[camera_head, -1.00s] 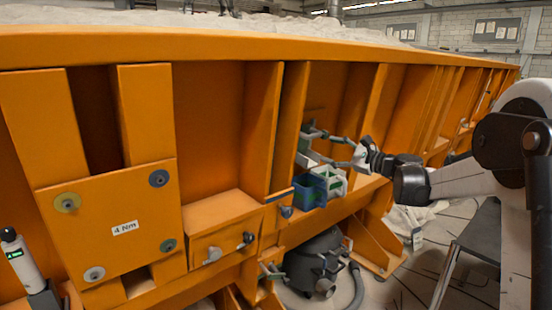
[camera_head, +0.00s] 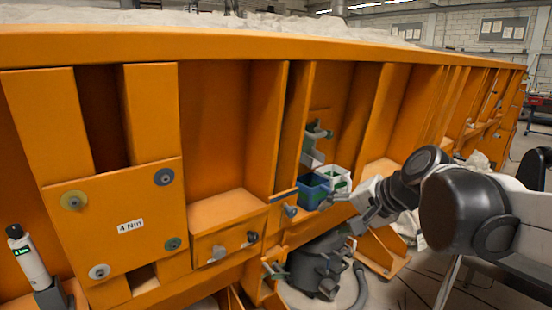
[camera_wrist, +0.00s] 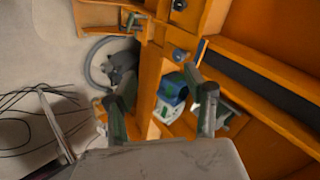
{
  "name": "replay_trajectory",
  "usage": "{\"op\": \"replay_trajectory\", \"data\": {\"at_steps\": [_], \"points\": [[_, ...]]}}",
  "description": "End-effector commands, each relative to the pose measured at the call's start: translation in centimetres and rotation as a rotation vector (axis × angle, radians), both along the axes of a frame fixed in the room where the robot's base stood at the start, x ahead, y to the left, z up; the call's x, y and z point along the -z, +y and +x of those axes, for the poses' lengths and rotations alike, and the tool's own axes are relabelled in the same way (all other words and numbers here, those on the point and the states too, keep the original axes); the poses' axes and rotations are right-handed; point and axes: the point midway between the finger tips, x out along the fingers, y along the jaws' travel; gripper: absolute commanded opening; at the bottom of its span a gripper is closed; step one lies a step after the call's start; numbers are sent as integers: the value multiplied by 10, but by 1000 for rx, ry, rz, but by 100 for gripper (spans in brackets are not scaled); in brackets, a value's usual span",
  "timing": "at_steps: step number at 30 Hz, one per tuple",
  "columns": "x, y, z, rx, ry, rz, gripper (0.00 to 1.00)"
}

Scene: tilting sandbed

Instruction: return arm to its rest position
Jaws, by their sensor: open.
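My arm reaches in from the right in the head view, its elbow bent close to the camera. My gripper (camera_head: 342,213) is just below and right of a blue bin (camera_head: 313,191) and a white bin (camera_head: 336,180) on the orange sandbed frame (camera_head: 225,120). In the wrist view my gripper (camera_wrist: 160,98) has its two fingers spread wide, with nothing held between them. The blue bin (camera_wrist: 172,87) and white bin (camera_wrist: 167,110) show beyond the fingers, apart from them as far as I can tell.
A black vacuum cleaner (camera_head: 316,265) with a grey hose stands on the floor below the bins. An orange drawer box (camera_head: 228,228) juts out.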

Motion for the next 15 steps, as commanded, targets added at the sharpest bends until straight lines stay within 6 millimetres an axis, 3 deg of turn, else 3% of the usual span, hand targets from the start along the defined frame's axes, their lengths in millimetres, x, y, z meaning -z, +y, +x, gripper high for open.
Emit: {"op": "replay_trajectory", "data": {"at_steps": [3,15], "points": [[16,-6,-41,-53,-17,-143,48],[71,-46,-151,-239,-66,-616,48]]}}
